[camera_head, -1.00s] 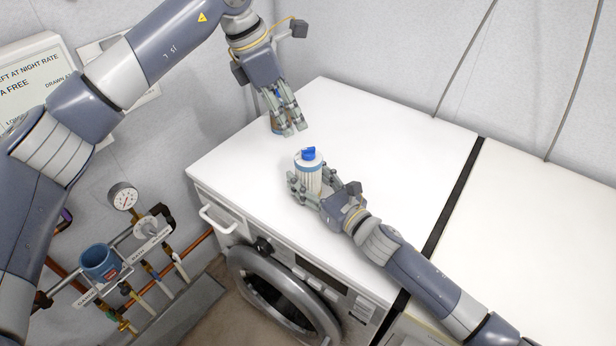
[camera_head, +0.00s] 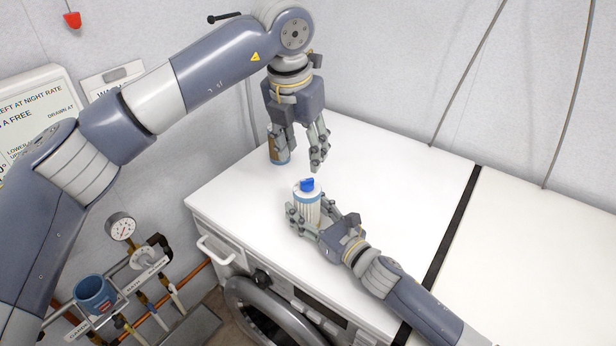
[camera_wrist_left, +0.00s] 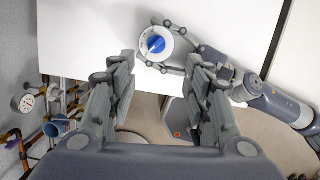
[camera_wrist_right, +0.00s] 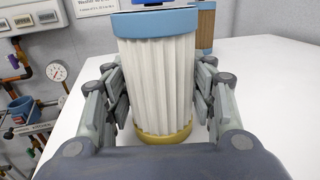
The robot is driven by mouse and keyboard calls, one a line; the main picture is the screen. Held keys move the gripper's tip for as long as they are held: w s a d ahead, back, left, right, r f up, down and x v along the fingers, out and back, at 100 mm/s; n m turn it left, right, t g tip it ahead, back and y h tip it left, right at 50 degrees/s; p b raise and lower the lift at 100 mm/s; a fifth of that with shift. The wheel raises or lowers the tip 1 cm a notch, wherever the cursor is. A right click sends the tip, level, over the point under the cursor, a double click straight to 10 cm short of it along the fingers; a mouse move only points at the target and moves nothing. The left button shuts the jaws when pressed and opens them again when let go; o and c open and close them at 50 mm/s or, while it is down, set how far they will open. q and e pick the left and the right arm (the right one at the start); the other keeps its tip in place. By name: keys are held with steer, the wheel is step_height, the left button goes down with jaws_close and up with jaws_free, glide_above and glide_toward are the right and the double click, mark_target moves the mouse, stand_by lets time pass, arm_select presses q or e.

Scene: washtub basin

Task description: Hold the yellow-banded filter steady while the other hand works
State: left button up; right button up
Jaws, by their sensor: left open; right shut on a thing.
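The yellow-banded filter (camera_head: 307,208) is a white pleated cylinder with a blue upper collar and a blue knob on top. Its yellow band rings the bottom in the right wrist view (camera_wrist_right: 162,135). My right gripper (camera_head: 308,222) is shut on its sides and holds it upright over the white top; I cannot tell whether its base touches. My left gripper (camera_head: 302,155) is open and empty, pointing down above and slightly behind the filter. In the left wrist view the filter's white top and blue knob (camera_wrist_left: 156,44) show between and beyond the open fingers.
A brown cylinder with blue ends (camera_head: 272,150) stands behind, partly hidden by my left gripper. The white washer top (camera_head: 400,170) is clear to the right, up to a dark gap (camera_head: 455,220). Pipes, a gauge (camera_head: 121,227) and a blue cup (camera_head: 95,294) are at lower left.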

mark_target(307, 180)
arm_select(q)
steer(key=w+f+n, duration=0.1)
steer(key=f+n, duration=0.2)
steer(key=f+n+t+y, duration=0.1)
steer(key=f+n, duration=0.2)
steer(key=w+d+f+n+t+y, duration=0.1)
steer(key=f+n, duration=0.2)
steer(key=shift+w+f+n, duration=0.15)
steer(key=shift+w+n, duration=0.15)
stand_by(0.6)
steer(key=c, duration=1.1)
